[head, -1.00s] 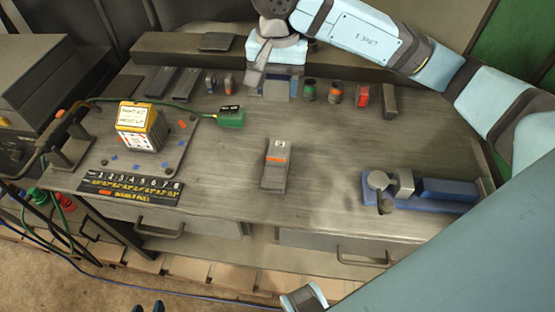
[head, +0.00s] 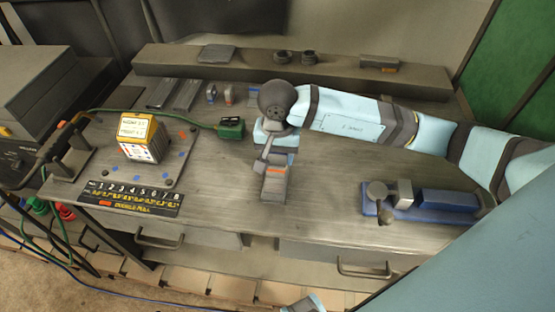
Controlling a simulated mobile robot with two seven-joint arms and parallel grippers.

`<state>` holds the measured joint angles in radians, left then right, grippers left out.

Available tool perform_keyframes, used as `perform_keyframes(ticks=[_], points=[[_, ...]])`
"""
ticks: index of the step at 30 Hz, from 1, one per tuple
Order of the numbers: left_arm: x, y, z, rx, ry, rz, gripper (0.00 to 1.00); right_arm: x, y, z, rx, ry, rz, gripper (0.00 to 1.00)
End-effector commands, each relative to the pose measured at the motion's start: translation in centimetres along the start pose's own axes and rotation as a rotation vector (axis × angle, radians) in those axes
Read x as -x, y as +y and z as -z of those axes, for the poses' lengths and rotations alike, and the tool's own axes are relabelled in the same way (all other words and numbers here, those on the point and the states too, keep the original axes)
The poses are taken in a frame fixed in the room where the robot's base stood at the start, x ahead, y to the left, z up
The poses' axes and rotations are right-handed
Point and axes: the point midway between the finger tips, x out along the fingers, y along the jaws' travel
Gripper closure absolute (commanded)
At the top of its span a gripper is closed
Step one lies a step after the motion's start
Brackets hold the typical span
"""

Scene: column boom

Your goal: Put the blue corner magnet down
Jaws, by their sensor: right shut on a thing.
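My right gripper (head: 268,158) hangs over the middle of the bench, pointing down, with its arm coming in from the right. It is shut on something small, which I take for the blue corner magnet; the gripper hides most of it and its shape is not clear. Just below the fingers is a grey block with an orange band (head: 274,184) lying on the bench (head: 330,190). From this angle I cannot tell whether gripper or held thing touches the block.
At left a cube with a yellow top (head: 140,138) stands on a marked plate (head: 178,140), behind a numbered strip (head: 130,197). A green box (head: 231,128) with a cable lies nearby. A blue vise (head: 440,202) is at right. Small parts (head: 212,93) line the back. Bench is clear between block and vise.

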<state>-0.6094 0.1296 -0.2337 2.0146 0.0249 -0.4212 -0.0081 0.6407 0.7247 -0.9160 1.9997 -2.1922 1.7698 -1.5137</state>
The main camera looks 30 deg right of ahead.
Motion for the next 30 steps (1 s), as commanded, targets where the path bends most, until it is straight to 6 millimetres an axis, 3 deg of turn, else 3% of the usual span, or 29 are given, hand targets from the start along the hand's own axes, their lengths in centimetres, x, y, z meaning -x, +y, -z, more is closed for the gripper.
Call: perform_keyframes(ticks=[5, 17, 18, 20, 30], points=[[0.1, 0.0, 0.2, -0.001, 0.002, 0.0, 0.57, -2.6, 0.0, -0.1, -0.001, -0.002, 0.0, 0.88], [-0.2, 0.0, -0.4, 0.0, 0.0, -0.001, 0.57, -3.3, 0.0, 0.0, 0.0, 0.001, 0.001, 0.88], [-0.1, 0.0, -0.2, 0.0, -0.001, -0.001, 0.57, -3.1, 0.0, 0.0, 0.0, 0.0, 0.0, 0.4], [-0.1, 0.0, -0.2, 0.0, -0.001, -0.001, 0.57, -3.1, 0.0, 0.0, 0.0, 0.0, 0.0, 0.26], [0.1, 0.0, 0.2, 0.0, 0.001, -0.001, 0.57, -2.8, 0.0, 0.0, 0.0, -0.001, 0.0, 0.24]])
